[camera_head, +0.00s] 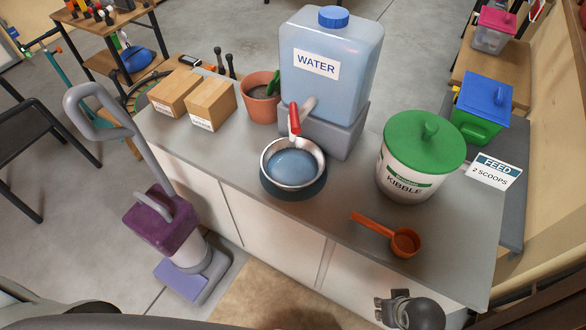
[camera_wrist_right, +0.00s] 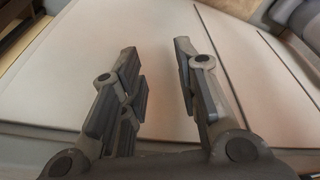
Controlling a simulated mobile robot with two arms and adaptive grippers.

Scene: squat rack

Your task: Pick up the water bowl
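The water bowl (camera_head: 292,181) is round, with a pale metal rim and a dark base, and holds bluish water. It stands on the grey counter below the red tap (camera_head: 294,119) of the water tank (camera_head: 330,75). My right gripper shows at the bottom right in the head view (camera_head: 398,310), in front of the counter and well away from the bowl. In the right wrist view its two fingers (camera_wrist_right: 160,88) are apart with nothing between them, facing pale cabinet fronts. The bowl is not in the right wrist view. My left gripper is not in view.
A kibble bucket (camera_head: 407,178) with a green lid and an orange scoop (camera_head: 400,240) stand right of the bowl. A plant pot (camera_head: 261,108) and two cardboard boxes (camera_head: 196,98) are left of the tank. A purple vacuum cleaner (camera_head: 168,222) stands on the floor beside the counter (camera_head: 330,215).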

